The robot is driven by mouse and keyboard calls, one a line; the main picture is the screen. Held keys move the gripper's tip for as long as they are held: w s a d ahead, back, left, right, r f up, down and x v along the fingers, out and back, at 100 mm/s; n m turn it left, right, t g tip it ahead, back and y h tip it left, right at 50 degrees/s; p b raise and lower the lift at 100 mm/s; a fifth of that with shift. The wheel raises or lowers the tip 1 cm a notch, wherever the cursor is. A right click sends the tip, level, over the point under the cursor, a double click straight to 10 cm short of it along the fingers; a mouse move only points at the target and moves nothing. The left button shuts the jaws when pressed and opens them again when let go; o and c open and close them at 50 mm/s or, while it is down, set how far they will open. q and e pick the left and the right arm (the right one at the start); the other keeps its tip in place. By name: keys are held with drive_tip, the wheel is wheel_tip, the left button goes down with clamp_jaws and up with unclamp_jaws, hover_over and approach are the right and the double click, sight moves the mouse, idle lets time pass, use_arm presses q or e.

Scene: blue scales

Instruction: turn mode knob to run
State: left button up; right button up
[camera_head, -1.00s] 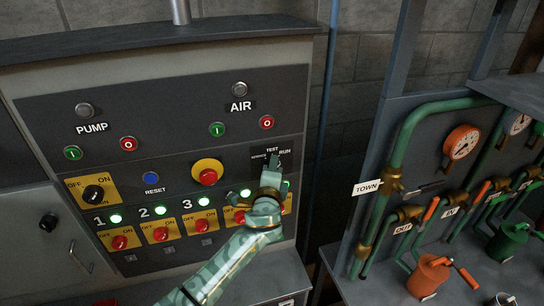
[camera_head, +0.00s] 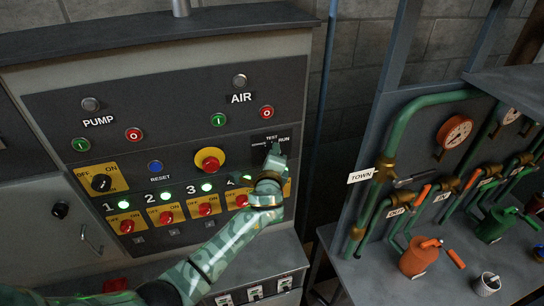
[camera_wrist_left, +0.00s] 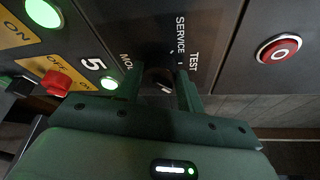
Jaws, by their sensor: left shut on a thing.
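The mode knob's black plate (camera_head: 262,140) is at the right end of the control panel, with the labels TEST, RUN and SERVICE. My left gripper (camera_head: 276,152) is at this plate and covers the knob in the head view. In the left wrist view, the dark mode knob (camera_wrist_left: 160,80) with a small white mark sits between the two green fingers of my left gripper (camera_wrist_left: 160,90). The fingers are shut on it. The TEST and SERVICE labels show beyond the fingers; RUN is not visible there, so I cannot tell the knob's exact setting. My right gripper is not in view.
A yellow-ringed red button (camera_head: 209,161) and a blue RESET button (camera_head: 155,167) are left of the knob. A row of red ON/OFF switches (camera_head: 205,209) with lit green lamps runs below. A red O button (camera_head: 266,113) is above. Green pipes (camera_head: 395,150) stand at right.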

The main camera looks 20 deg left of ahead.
use_arm(q)
drive_tip(key=o, duration=1)
drive_tip(key=shift+d, duration=0.1)
drive_tip(key=b+v, duration=0.1)
drive_tip(key=v, duration=1.5)
drive_tip(key=shift+s, duration=0.1)
